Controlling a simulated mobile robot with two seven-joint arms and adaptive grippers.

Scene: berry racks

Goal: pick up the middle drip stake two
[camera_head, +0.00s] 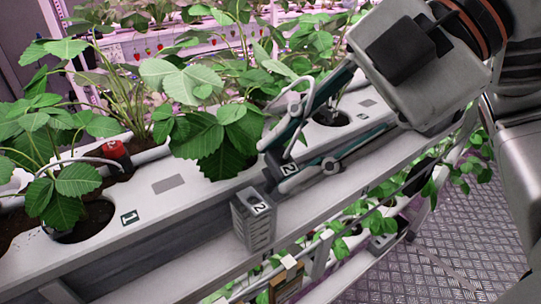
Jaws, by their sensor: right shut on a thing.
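My right gripper (276,160) reaches in from the upper right, its two long fingers pointing down-left over the white trough. It is shut on drip stake two, whose thin pale curved tube (296,104) shows between the fingers. The rest of the stake is largely hidden by the fingers and leaves. A grey slotted holder (254,220) marked 2 sits on the trough's front edge, just below and left of the fingertips. My left gripper is not in view.
The white trough (165,205) carries strawberry plants (205,130) whose leaves crowd the fingertips. A red-topped piece (116,153) with a pale tube stands near the label 1 (130,217). Another planted tier lies below. The patterned floor (440,240) is clear at right.

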